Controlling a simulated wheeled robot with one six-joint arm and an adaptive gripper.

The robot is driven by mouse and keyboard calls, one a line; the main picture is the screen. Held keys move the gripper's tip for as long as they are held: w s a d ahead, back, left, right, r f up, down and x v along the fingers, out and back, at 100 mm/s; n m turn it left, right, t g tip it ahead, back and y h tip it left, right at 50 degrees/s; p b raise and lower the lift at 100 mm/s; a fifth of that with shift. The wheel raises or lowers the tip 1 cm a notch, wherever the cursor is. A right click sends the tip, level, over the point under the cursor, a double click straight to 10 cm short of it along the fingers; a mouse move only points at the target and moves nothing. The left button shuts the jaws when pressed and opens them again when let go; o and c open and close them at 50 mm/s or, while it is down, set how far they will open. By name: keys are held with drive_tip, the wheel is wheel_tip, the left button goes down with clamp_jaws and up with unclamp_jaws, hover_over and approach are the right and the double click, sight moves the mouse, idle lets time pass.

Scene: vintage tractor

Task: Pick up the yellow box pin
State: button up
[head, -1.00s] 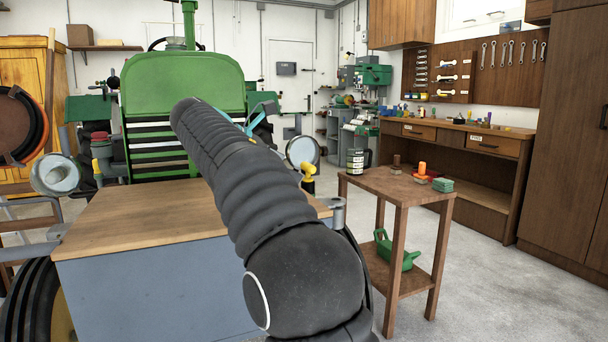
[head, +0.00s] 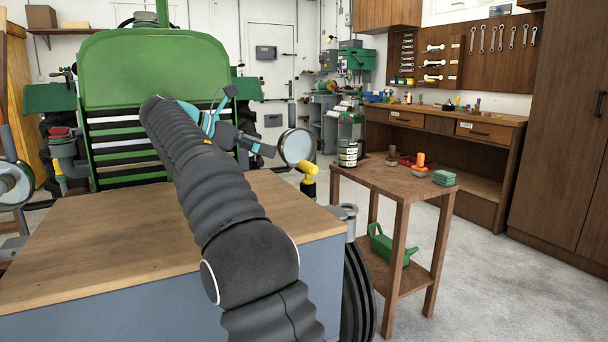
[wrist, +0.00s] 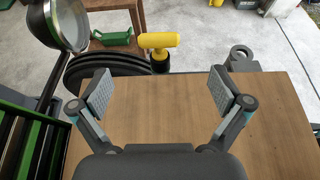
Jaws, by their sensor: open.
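The yellow box pin (head: 308,170) has a yellow T-shaped handle on a dark lower part. In the wrist view the pin (wrist: 158,42) is beyond the box top's far edge, roughly centred between my fingers but farther off. My gripper (wrist: 160,92) is open and empty above the wooden top, its two grey pads wide apart. In the head view my gripper (head: 248,122) is left of the pin and apart from it, partly hidden by my arm. The pin's lower end is hidden.
A round lamp (head: 297,147) stands close beside the pin. The green tractor (head: 155,70) is behind the box. A grey hitch fitting (wrist: 240,58) juts from the box edge right of the pin. A small wooden table (head: 385,182) stands to the right.

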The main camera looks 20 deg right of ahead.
approach(306, 163)
drive_tip(key=b+x, duration=0.1)
drive_tip(key=x, duration=0.2)
drive_tip(key=shift+r, duration=0.1)
drive_tip(key=shift+b+x, duration=0.7)
drive_tip(key=shift+x, duration=2.55)
drive_tip(key=c, duration=1.3)
